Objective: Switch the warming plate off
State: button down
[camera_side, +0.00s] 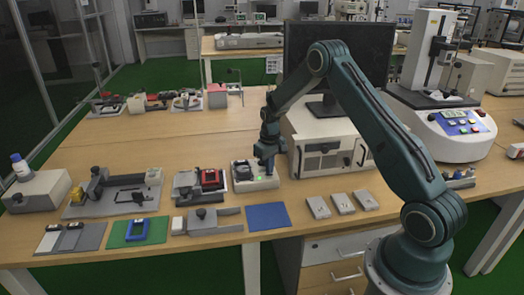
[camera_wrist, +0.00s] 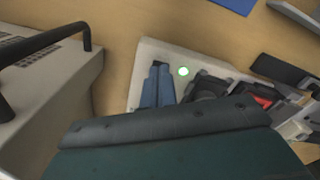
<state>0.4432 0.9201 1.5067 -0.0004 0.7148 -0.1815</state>
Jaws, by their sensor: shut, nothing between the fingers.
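The warming plate is a low white unit (camera_side: 256,185) on the bench, below my gripper in the side view. It also shows in the wrist view (camera_wrist: 149,52). A green light (camera_wrist: 183,71) glows on its top. A dark round item (camera_side: 243,172) sits on its left part in the side view. My gripper (camera_side: 268,170) points down over the plate's right end, with its fingers shut and empty. In the wrist view the blue fingertips (camera_wrist: 160,66) are beside the green light. The fingers hide the switch, and I cannot tell if they touch it.
A fixture with a red part (camera_side: 210,178) stands left of the plate. A large beige instrument (camera_side: 325,155) stands close on the right. A blue mat (camera_side: 268,216) lies in front, with several small grey blocks (camera_side: 342,203) to its right.

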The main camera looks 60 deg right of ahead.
jog(key=shift+f, duration=0.2)
jog(key=shift+r, duration=0.15)
notch_tip(320, 180, up, 7)
dwell(1.2)
